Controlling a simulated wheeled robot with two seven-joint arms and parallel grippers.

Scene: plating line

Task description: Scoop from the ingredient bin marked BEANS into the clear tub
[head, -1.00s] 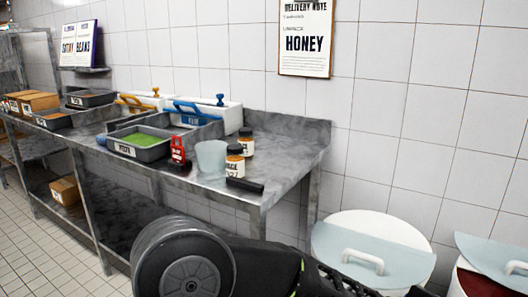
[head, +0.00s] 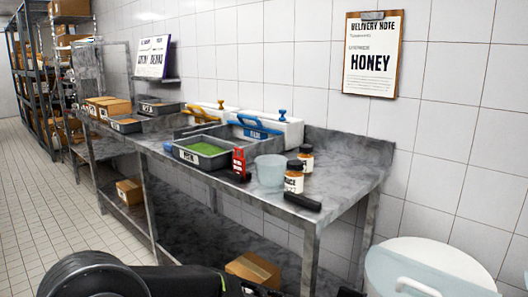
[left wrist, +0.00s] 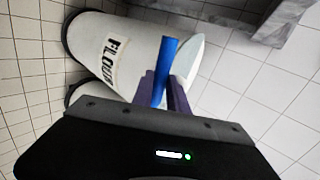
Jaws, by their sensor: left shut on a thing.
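The clear tub (head: 270,170) stands upright on the steel table, right of a red device (head: 238,161). A grey bin with green contents (head: 200,152) is left of it; its label is too small to read surely. More grey bins stand farther left, and I cannot tell which is marked BEANS. A wall sign (head: 153,58) appears to include the word BEANS. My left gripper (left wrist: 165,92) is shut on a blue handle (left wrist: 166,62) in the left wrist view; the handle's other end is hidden. This gripper is away from the table bins. My right gripper is not in view.
Two jars (head: 294,177) and a black bar (head: 302,202) are near the tub. White caddies with blue and yellow handles (head: 262,128) stand behind. A white lidded bin (head: 430,270) is at lower right. A FLOUR bin (left wrist: 115,45) is beyond my left gripper. Left floor is clear.

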